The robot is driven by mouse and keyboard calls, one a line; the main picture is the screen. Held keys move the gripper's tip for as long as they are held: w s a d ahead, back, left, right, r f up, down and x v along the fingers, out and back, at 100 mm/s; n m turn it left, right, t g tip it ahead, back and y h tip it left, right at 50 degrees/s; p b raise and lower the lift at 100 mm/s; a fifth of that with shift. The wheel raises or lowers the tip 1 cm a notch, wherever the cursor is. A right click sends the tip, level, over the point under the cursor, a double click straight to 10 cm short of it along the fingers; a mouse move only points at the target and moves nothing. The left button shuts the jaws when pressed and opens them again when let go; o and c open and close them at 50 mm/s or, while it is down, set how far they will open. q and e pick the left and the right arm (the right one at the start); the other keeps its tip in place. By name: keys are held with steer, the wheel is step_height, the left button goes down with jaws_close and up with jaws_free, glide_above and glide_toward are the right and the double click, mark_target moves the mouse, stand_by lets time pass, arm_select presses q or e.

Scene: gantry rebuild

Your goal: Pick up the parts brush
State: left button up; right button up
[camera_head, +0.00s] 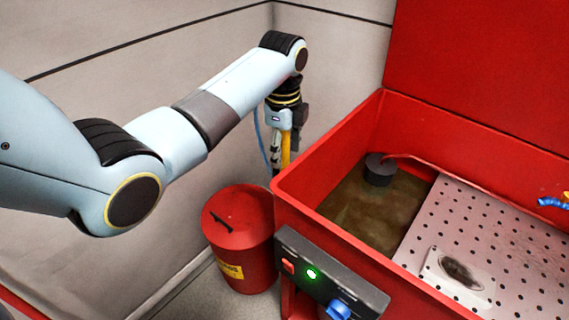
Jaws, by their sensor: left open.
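My left arm reaches in from the left, and its left gripper (281,168) hangs downward beside the left wall of the red parts washer (330,150). The fingers are small and partly hidden behind the washer's rim; the gripper is open. A yellow upright strip (286,148) shows at the gripper; I cannot tell whether it is a brush handle or part of the gripper. No brush can be made out with certainty. A blue piece (553,203) with some orange lies at the right edge of the view, cut off. My right gripper is out of view.
A red lidded can (238,235) stands on the floor below the gripper. The washer holds murky liquid (365,215), a dark round piece (379,170) and a perforated shelf (500,225) with a stained white plate (455,275). A control box (330,278) is on its front.

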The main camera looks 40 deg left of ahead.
arm_select(q)
step_height(320, 180, down, 2)
steer(key=shift+c, duration=0.2)
jaws_close()
steer(key=shift+r, duration=0.15)
